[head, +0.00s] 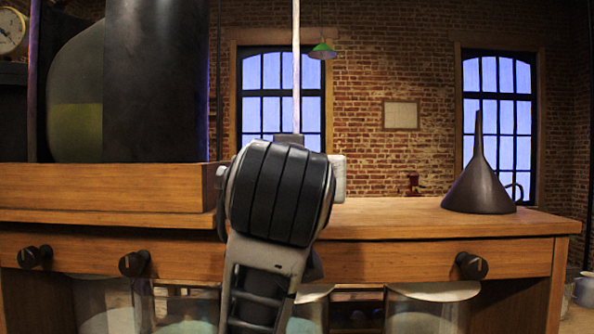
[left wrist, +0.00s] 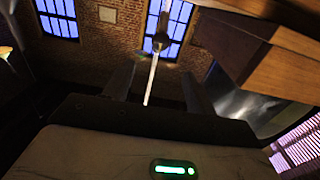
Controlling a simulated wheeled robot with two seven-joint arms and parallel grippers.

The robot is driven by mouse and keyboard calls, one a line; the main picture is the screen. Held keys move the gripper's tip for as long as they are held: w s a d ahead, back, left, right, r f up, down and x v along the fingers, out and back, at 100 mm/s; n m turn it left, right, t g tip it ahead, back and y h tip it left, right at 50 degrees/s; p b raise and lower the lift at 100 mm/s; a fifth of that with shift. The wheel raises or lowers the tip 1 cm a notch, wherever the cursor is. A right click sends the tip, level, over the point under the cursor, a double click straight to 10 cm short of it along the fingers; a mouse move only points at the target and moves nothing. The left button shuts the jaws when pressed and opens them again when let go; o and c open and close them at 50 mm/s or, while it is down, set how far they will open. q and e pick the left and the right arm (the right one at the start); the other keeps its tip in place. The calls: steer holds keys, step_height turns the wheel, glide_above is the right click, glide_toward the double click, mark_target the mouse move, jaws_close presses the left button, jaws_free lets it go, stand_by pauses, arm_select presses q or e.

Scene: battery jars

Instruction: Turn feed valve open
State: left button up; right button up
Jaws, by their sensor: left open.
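A thin pale pipe (head: 297,65) stands upright beyond my left arm, with a grey fitting (head: 289,139) just above my wrist. In the left wrist view the pipe (left wrist: 151,82) shows between my fingers, with a dark fitting (left wrist: 164,30) at its upper end in the picture. I cannot tell for sure which part is the feed valve or how its handle is set. My left gripper (left wrist: 159,72) is open, with a finger on each side of the pipe; contact is not visible. In the head view my wrist hides the fingers. My right gripper is not in view.
The wooden bench (head: 430,225) has dark knobs (head: 471,265) (head: 134,263) (head: 34,257) on its front and glass jars (head: 430,305) below. A dark funnel (head: 479,180) stands at right. A wooden box (head: 100,188) with a large dark cylinder (head: 155,80) stands at left.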

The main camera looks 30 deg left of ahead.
arm_select(q)
steer(key=x, duration=1.4)
steer(key=shift+s+a, duration=0.1)
steer(key=shift+w+a, duration=0.25)
steer(key=shift+w, duration=0.15)
steer(key=c, duration=1)
